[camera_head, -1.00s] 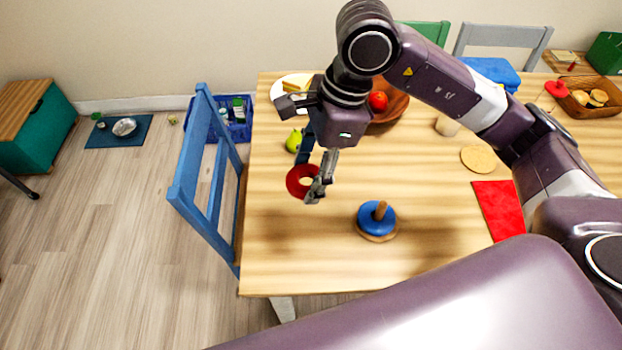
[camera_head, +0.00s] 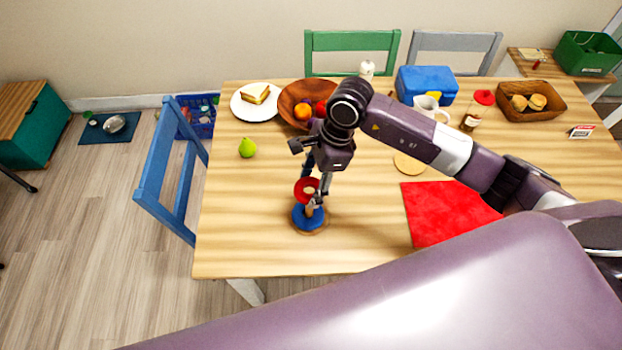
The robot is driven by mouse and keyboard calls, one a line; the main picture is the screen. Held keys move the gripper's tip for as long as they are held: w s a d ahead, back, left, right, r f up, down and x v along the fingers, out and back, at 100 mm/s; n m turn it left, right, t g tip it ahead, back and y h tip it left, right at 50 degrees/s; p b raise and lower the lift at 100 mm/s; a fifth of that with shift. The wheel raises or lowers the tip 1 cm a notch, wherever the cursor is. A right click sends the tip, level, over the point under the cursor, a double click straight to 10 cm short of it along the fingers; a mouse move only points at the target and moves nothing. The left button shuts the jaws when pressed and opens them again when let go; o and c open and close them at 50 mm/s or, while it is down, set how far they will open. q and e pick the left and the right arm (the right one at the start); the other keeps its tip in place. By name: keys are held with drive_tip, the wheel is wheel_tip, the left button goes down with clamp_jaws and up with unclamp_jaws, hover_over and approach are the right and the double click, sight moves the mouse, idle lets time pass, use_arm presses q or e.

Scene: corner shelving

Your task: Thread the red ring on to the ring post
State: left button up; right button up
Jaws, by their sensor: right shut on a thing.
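My right gripper (camera_head: 320,196) is shut on the red ring (camera_head: 301,184), gripping it at its right side. The ring is close to the top of the ring post (camera_head: 310,208), overlapping it in the head view. I cannot tell whether the post's tip is inside the ring's hole. A blue ring (camera_head: 302,220) sits low around the post, on its round wooden base (camera_head: 312,233). The gripper fingers hide part of the post. My left gripper is not in view.
Behind the gripper are a wooden fruit bowl (camera_head: 290,100) and a plate with a sandwich (camera_head: 243,110). The table's front left is clear.

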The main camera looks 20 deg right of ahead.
drive_tip(key=shift+a+f, duration=0.1)
drive_tip(key=shift+f, duration=0.4)
drive_tip(key=shift+f+b, duration=0.7)
drive_tip(key=shift+f, duration=0.15)
drive_tip(key=shift+f+b, duration=0.4)
drive_tip(key=shift+f, duration=0.45)
drive_tip(key=shift+f+b, duration=1.45)
drive_tip(key=shift+b, duration=0.2)
drive_tip(key=shift+b, duration=0.85)
drive_tip(key=o, duration=1)
drive_tip(key=shift+r, duration=0.1)
